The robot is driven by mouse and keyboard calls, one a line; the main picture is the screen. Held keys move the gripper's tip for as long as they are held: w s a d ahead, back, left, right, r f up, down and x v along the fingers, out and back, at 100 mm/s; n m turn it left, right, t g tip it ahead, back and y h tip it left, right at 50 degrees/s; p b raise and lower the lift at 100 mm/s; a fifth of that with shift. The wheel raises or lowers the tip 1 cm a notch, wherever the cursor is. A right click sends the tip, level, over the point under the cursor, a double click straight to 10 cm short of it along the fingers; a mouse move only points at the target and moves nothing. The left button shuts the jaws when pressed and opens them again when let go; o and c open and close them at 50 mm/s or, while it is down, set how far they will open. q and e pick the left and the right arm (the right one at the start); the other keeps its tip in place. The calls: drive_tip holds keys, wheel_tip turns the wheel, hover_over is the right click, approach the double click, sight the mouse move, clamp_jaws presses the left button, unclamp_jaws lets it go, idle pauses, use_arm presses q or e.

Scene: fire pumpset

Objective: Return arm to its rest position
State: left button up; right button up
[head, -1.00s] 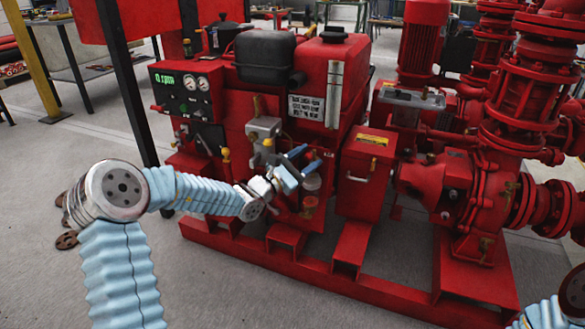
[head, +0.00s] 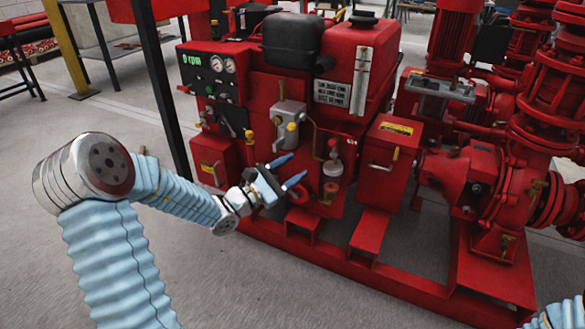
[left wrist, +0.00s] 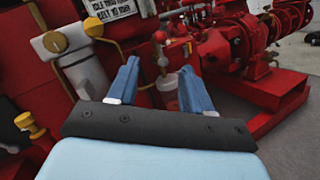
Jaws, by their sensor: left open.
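My left gripper (head: 289,171) is open and empty in front of the red fire pumpset (head: 345,267). In the left wrist view its two blue fingers (left wrist: 156,84) stand apart with nothing between them. My left arm comes in from the left of the head view, bent at its elbow, with the forearm pointing right to the pumpset. A grey block with yellow knobs (head: 292,120) is mounted just above the gripper. A small clear jar (head: 333,168) is to the right of the fingers. My right gripper is not in view; only a piece of my right arm shows at the bottom right corner.
A control panel (head: 212,75) with a green "0 rpm" display is at the upper left of the pumpset. A red box with a handle (head: 390,148) stands right of the gripper. A dark post (head: 165,85) rises behind my left arm. Grey floor (head: 260,280) is free in front.

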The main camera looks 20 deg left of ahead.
use_arm(q)
drive_tip(key=s+d+f+m+g+h+p, duration=0.1)
drive_tip(key=s+d+f+m+g+p, duration=0.1)
drive_tip(key=s+d+f+m+g, duration=0.35)
drive_tip(key=s+d+f+m+g+h+p, duration=0.2)
drive_tip(key=s+d+f+g, duration=0.2)
drive_tip(key=d+f+g, duration=0.3)
drive_tip(key=s+d+f+m+g+y+p, duration=0.4)
drive_tip(key=s+f+m+y+p, duration=0.3)
drive_tip(key=s+f+m, duration=0.6)
drive_tip(key=shift+s+f+m+y, duration=0.3)
drive_tip(key=shift+s+m+y, duration=0.4)
drive_tip(key=shift+s+m, duration=0.6)
